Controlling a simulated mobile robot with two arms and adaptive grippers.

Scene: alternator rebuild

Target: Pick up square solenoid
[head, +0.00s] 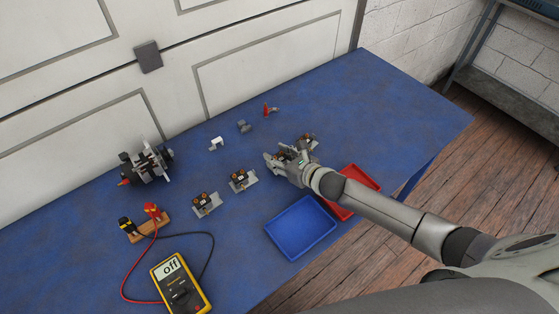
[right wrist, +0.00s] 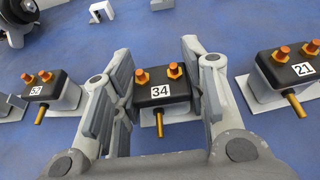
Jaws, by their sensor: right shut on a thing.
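My right gripper (head: 281,158) is shut on a square solenoid marked 34 (right wrist: 161,88), with a finger on either side of it in the right wrist view. It has a black top, two copper terminals and a brass pin pointing towards the wrist. I cannot tell whether it is clear of the table. A solenoid marked 21 (right wrist: 295,70) sits to its right and one marked 52 (right wrist: 48,90) to its left. In the head view, two solenoids (head: 206,203) (head: 240,181) stand left of the gripper, and another (head: 308,142) is just beyond it. My left gripper is out of view.
A blue tray (head: 301,254) and a partly hidden red tray (head: 362,175) lie near the table's front edge. An alternator assembly (head: 147,165), a yellow multimeter (head: 181,287) with leads and small parts are to the left and back. The table's right end (head: 410,105) is clear.

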